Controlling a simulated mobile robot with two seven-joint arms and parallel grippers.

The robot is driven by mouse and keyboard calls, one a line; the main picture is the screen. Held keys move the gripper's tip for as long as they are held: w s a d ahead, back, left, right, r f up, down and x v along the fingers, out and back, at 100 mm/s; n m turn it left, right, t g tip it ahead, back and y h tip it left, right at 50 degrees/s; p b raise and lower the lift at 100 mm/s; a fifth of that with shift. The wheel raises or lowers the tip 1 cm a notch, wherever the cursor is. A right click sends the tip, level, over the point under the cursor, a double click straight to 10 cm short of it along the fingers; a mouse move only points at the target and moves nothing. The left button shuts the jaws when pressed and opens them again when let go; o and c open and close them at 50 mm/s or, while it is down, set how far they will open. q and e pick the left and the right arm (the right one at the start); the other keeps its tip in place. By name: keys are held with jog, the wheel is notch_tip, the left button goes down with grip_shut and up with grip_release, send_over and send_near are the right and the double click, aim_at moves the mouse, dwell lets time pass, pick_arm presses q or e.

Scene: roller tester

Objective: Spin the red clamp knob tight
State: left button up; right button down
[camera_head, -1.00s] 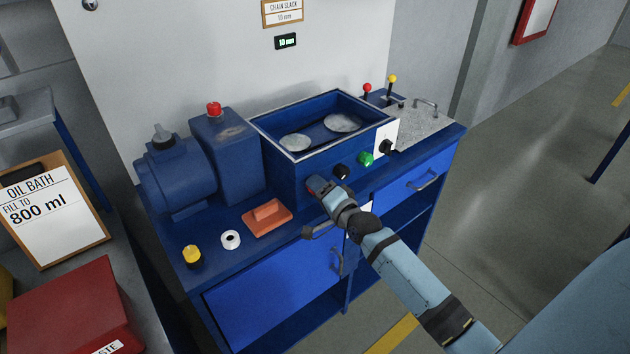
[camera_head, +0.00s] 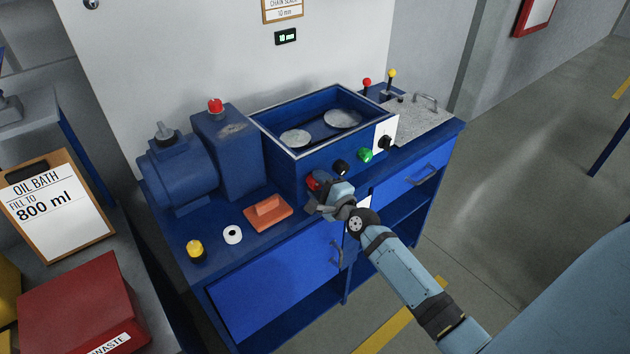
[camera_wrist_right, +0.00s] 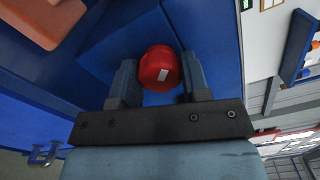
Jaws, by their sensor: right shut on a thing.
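The red clamp knob (camera_wrist_right: 160,68) is round with a small white mark on its face. It sits on the front of the blue tester box. My right gripper (camera_wrist_right: 158,80) has one finger on each side of the knob and is shut on it. In the head view the knob (camera_head: 313,183) shows only as a bit of red beside my right gripper (camera_head: 317,190), which hides most of it. My left gripper is not in view.
A black knob (camera_head: 341,167), a green button (camera_head: 365,155) and a black switch (camera_head: 386,143) are just right of my gripper. An orange block (camera_head: 268,212), a white roll (camera_head: 233,234) and a yellow-capped item (camera_head: 196,249) stand on the bench to the left.

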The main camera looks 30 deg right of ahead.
aim_at(319, 185)
jog(key=m+p, duration=0.1)
jog(key=m, duration=0.4)
jog(key=shift+r, duration=0.1)
jog(key=m, duration=0.3)
jog(key=shift+p, duration=0.35)
jog(key=m+p, duration=0.2)
jog(key=m, duration=0.1)
jog(key=shift+m, duration=0.3)
jog(key=c, duration=0.8)
grip_release()
jog(key=shift+f, duration=0.2)
jog(key=o, duration=0.5)
jog(key=shift+s+d+r+b, duration=0.1)
jog(key=shift+s+d+b, duration=0.1)
jog(key=shift+s, duration=1.3)
jog(key=shift+s+d+b, duration=0.1)
jog(key=shift+s+b, duration=0.05)
jog(key=shift+s, duration=1.35)
